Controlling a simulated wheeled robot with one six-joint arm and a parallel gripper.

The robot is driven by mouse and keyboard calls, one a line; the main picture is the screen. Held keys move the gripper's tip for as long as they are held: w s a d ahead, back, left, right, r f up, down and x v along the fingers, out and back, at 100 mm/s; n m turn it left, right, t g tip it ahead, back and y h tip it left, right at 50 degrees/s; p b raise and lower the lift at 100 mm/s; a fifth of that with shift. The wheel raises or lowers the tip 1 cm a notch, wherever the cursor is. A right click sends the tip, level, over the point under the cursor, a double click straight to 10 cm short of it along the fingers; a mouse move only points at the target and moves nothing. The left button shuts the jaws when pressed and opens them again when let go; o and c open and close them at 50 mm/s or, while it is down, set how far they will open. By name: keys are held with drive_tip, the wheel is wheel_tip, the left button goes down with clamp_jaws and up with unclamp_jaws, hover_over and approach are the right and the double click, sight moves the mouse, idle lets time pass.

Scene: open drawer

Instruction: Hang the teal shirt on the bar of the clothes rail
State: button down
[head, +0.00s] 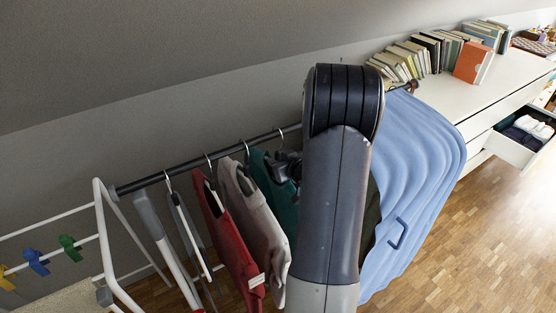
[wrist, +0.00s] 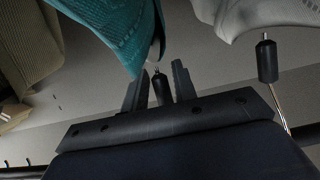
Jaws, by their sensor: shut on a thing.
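The teal shirt (head: 277,196) hangs in the head view between a light grey shirt and my arm. It also shows in the wrist view (wrist: 118,38), at the top. My gripper (head: 290,163) is beside the top of the shirt, just below the bar, partly hidden by my arm. In the wrist view my gripper (wrist: 160,88) is shut on the black neck of the teal shirt's hanger (wrist: 160,92). The bar of the clothes rail (head: 232,146) runs behind it. A hook shows at the bar above the shirt; I cannot tell whether it rests on the bar.
A red shirt (head: 232,245) and the light grey shirt (head: 256,215) hang to the left. A blue cover (head: 420,150) hangs to the right. A white drying rack (head: 100,235) stands at the left. A white cabinet with books (head: 470,62) is at the far right.

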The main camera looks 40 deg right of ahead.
drive_tip(key=c, duration=1.1)
unclamp_jaws()
drive_tip(key=shift+o, duration=0.2)
drive_tip(key=shift+s, duration=0.1)
drive_tip(key=p+v, duration=0.1)
drive_tip(key=v, duration=0.9)
drive_tip(key=shift+s+r, duration=0.15)
drive_tip(key=shift+s, duration=0.15)
drive_tip(key=b+x, duration=0.1)
drive_tip(key=x, duration=0.9)
drive_tip(key=shift+w, duration=0.25)
drive_tip(key=shift+w+r+p, duration=0.2)
drive_tip(key=shift+r+p, duration=0.4)
drive_tip(key=shift+p, duration=0.05)
drive_tip(key=shift+r, duration=0.35)
drive_tip(key=shift+f, duration=0.1)
